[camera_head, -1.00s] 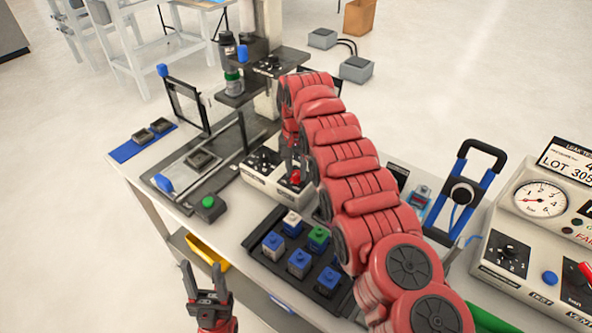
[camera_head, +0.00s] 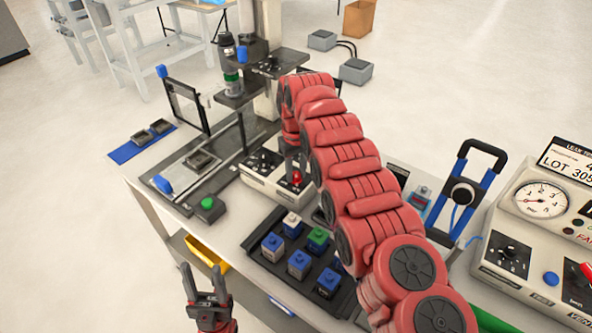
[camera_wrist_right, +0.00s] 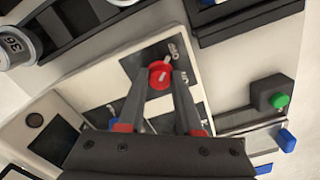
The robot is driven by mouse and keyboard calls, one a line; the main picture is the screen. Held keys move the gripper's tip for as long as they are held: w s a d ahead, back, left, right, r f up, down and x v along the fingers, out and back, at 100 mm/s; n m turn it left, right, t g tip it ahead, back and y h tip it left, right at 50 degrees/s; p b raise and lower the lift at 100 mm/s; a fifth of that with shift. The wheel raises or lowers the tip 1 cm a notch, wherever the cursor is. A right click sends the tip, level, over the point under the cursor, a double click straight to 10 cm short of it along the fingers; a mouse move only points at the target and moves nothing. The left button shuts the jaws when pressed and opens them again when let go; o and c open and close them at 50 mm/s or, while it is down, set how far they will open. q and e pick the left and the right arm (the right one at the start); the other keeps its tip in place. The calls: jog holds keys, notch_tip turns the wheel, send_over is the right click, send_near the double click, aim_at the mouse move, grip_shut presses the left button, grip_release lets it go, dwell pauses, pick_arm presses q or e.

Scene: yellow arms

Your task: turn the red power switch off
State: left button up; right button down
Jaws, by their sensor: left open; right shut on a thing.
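The red power switch (camera_head: 297,178) is a small red knob on a dark panel of the white control box (camera_head: 258,178). It also shows in the right wrist view (camera_wrist_right: 160,75), with a pale pointer mark on its face. My right gripper (camera_wrist_right: 163,80) has its two dark fingers on either side of the knob, shut on it. In the head view the arm hides part of the box and most of this gripper. My left gripper (camera_head: 205,282) is open and empty, in front of the table's near edge, away from the switch.
A black tray (camera_head: 262,257) with several blue, white and green-topped blocks lies in front of the box. A green button (camera_head: 208,203) is to its left. A press column (camera_head: 268,100) stands behind. A gauge unit (camera_head: 515,240) stands at right.

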aim_at(296, 175)
jog(key=shift+n, duration=0.4)
jog(key=c, duration=0.6)
grip_release()
jog(key=shift+r, duration=0.1)
notch_tip(296, 175, up, 17)
jog(key=p, duration=1.6)
jog(key=shift+r+p, duration=0.2)
jog(key=shift+p, duration=0.2)
jog(key=shift+f, duration=0.1)
jog(key=shift+s, duration=0.1)
